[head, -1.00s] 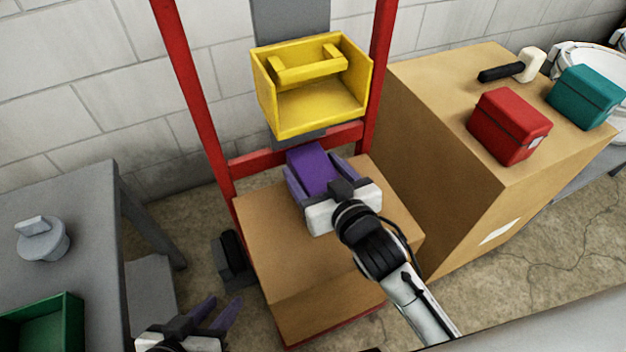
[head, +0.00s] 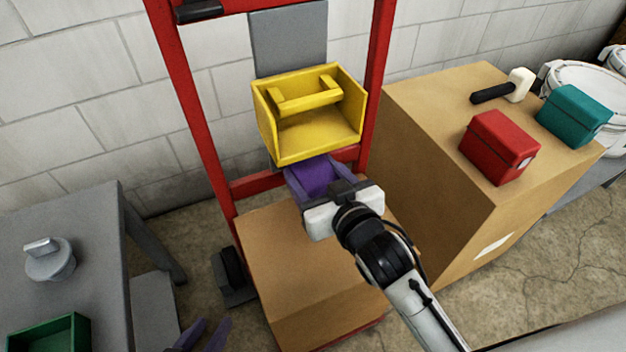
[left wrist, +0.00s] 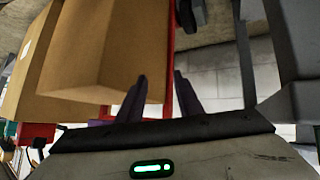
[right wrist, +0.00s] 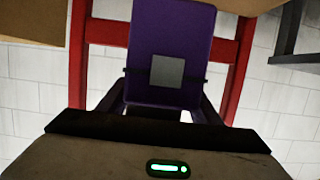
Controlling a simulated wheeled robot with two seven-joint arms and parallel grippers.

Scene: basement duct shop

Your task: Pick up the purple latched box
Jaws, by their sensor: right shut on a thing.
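The purple latched box (head: 316,174) is between the fingers of my right gripper (head: 314,182), above the cardboard box on the red hand truck. The right gripper is shut on it. In the right wrist view the purple box (right wrist: 170,45) fills the middle, its grey latch facing the camera, with the fingers (right wrist: 165,108) on either side. My left gripper (head: 204,336) is low at the bottom edge of the head view. Its fingers (left wrist: 158,95) are apart and empty in the left wrist view.
A yellow open tote (head: 312,125) is just behind the purple box. A red box (head: 498,148), teal box (head: 574,116) and mallet (head: 503,86) sit on a tall carton (head: 430,130) at right. A grey table (head: 85,215) with a green bin (head: 50,335) stands left.

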